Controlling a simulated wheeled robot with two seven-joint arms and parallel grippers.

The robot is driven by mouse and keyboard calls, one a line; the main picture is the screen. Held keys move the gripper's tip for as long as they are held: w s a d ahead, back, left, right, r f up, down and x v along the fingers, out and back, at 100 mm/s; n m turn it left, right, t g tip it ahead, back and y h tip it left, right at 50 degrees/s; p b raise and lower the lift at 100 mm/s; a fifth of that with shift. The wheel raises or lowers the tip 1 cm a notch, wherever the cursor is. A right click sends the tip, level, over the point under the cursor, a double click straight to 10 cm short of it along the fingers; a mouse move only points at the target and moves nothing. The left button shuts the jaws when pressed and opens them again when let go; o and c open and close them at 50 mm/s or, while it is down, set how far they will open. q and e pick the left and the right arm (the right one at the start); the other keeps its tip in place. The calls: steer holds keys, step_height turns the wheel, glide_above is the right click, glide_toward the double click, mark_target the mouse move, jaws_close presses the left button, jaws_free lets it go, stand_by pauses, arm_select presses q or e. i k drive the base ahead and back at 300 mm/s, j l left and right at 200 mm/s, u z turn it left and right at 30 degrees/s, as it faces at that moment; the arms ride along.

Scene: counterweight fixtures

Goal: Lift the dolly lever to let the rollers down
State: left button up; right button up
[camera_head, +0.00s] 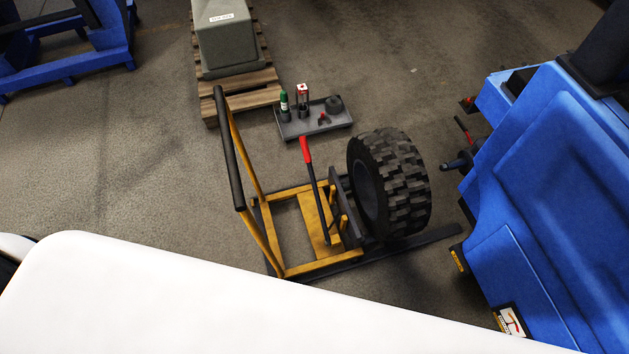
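The yellow dolly (273,249) stands on the floor in the middle of the view, with a black push handle (229,150) on its left side. The dolly lever (318,200) is a dark bar with a red grip (305,150) at its top; it stands up from the frame and leans slightly left. A black tire (405,190) stands upright at the dolly's right side, over its dark fork arms (420,242). The rollers cannot be made out. Neither gripper is in view; a large white surface covers the lower left.
A blue machine (550,200) with a dark hub stub (458,163) stands right of the tire. A grey tray (316,122) with bottles and small parts lies behind the dolly. A wooden pallet (245,95) carries a grey block (227,40). Open floor lies left of the dolly.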

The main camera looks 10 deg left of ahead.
mark_target(305, 147)
steer(key=i+j+u, duration=0.1)
steer(key=u, duration=0.3)
steer(key=i+j+u, duration=0.1)
steer(key=j+u, duration=0.25)
steer(key=i+u, duration=0.15)
steer(key=u, duration=0.25)
